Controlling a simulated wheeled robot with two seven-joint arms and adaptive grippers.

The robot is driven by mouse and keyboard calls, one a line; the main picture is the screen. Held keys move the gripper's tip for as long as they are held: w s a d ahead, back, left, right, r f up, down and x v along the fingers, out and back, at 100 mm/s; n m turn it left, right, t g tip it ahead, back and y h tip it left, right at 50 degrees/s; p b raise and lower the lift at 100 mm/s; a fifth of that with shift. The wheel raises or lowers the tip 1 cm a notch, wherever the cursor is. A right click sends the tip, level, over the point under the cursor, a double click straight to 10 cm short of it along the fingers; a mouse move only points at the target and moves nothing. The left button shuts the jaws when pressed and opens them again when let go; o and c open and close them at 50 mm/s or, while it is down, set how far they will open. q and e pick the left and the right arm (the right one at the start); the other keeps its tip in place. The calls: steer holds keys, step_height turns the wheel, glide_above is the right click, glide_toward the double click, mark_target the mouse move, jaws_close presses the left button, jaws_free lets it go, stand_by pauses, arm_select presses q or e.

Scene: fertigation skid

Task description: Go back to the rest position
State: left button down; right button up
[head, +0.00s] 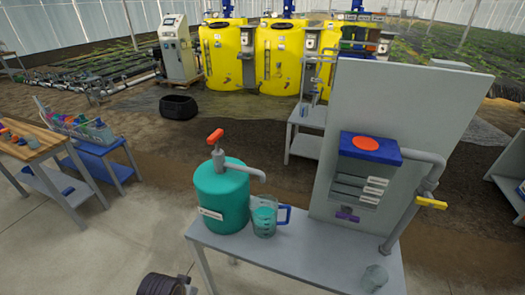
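A dark ribbed part with grey pieces at the bottom edge, left of the bench, appears to be the end of my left arm. It is cut off by the frame, and no fingertips can be made out. My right gripper is not in view. On the grey bench (312,262) stand a teal pump canister (222,200) with an orange-red handle and a clear measuring jug (264,217) with a blue handle. The jug stands under the canister's spout and holds some teal liquid. A small clear cup (375,278) stands at the bench's front right.
A grey panel (412,110) rises from the bench, carrying a blue-topped unit (370,149) and a pipe with a yellow lever (431,203). A wooden table (30,143) and a blue stand (95,150) are at left. The concrete floor between them is clear.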

arm_select(q)
steer(key=s+f+g, duration=0.1)
steer(key=s+f, duration=0.2)
steer(key=f, duration=1.2)
steer(key=s+f, duration=0.2)
steer(key=f, duration=1.2)
steer(key=s+a+f, duration=0.2)
steer(key=s+f, duration=0.6)
steer(key=s, duration=0.2)
steer(key=s+a+f+g, duration=0.1)
steer(key=s+a+f, duration=0.1)
steer(key=s+f, duration=0.7)
steer(key=shift+s+a+f, duration=0.15)
steer(key=shift+s+f, duration=0.1)
steer(key=shift+s, duration=0.9)
